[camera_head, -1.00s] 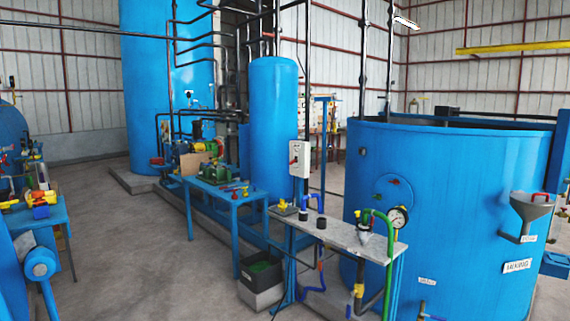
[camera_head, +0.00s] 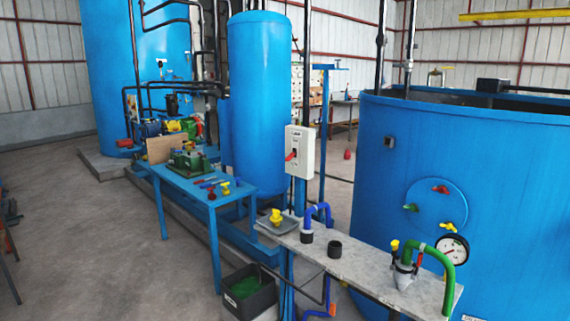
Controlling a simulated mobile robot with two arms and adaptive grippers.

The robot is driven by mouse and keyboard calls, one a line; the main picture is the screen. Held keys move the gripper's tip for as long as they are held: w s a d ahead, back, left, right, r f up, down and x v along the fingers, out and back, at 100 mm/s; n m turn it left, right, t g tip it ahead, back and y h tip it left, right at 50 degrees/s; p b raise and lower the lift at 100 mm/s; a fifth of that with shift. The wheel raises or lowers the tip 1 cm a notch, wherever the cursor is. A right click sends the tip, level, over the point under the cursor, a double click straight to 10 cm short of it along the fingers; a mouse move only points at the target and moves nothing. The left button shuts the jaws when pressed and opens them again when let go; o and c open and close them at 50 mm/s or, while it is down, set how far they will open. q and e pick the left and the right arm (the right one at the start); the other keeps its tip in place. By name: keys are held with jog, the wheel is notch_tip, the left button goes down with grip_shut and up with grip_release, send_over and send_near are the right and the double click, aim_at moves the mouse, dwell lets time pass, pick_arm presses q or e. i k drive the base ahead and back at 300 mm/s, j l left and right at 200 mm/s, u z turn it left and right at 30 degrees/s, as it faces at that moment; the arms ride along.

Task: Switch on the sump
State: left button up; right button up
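A white switch box (camera_head: 299,139) with a red handle (camera_head: 291,156) stands upright near the middle of the view, in front of the tall blue cylinder (camera_head: 259,95). The handle is at the box's lower left side. Its on or off position is too small to tell. No label naming a sump can be read. A black open box (camera_head: 264,302) with green contents sits on the floor below the switch box. Neither of my grippers shows in the view.
A large blue tank (camera_head: 480,170) fills the right. The left floor (camera_head: 95,235) is mostly clear.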

aim_at(291, 154)
jog(key=i+j+z, duration=0.1)
jog(key=i, duration=0.4)
jog(key=i+j, duration=0.25)
jog(key=i, duration=0.25)
jog(key=i+j+z, duration=0.15)
jog(key=i, duration=0.35)
jog(key=i+j, duration=0.25)
jog(key=i, duration=0.25)
jog(key=z, duration=0.05)
